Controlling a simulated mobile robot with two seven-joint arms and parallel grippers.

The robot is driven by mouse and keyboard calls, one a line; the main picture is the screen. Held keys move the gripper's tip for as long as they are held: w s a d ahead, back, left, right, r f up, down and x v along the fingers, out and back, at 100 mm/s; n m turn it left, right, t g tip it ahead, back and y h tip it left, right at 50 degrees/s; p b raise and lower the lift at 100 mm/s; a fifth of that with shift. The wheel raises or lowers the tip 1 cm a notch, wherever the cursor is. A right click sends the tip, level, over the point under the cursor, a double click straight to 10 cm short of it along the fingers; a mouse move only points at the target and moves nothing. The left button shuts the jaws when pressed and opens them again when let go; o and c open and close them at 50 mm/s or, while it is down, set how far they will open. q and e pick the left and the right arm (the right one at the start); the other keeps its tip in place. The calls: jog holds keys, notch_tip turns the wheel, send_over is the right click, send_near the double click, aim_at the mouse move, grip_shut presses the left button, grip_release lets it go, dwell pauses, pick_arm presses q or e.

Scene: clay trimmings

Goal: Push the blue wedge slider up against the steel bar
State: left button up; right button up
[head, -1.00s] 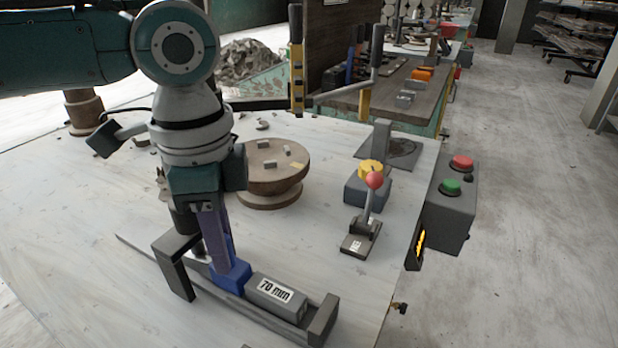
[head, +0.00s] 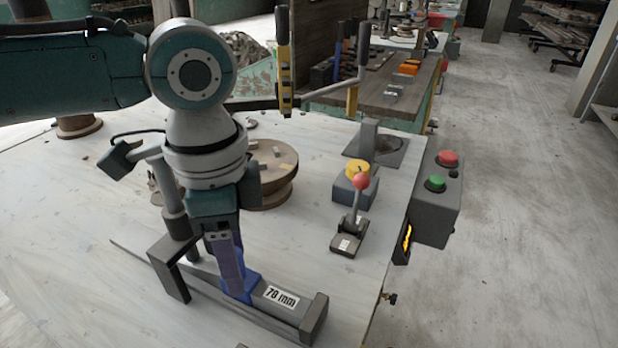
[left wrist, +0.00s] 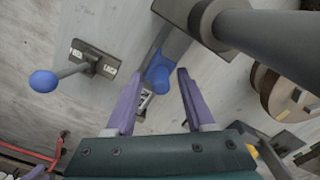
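The blue wedge slider (head: 248,283) sits in a long grey rail (head: 215,292) on the table. The steel bar (head: 281,297), labelled 70 mm, lies just right of it. Slider and bar look in contact, though the finger partly hides the joint. The bar's far end is at or very near the rail's end block (head: 315,318). My left gripper (left wrist: 158,84) points down at the slider, its purple fingers apart. In the left wrist view the blue slider (left wrist: 158,76) shows between and beyond the fingertips. The right gripper is out of view.
A dark bracket (head: 168,262) stands over the rail's left part. A red-knobbed lever (head: 354,215), a yellow-knobbed box (head: 356,187) and a round wooden turntable (head: 275,170) stand behind. A button box (head: 437,205) hangs at the table's right edge.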

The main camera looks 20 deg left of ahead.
pick_arm(q)
notch_tip(320, 180, up, 10)
jog(key=shift+p, duration=1.05)
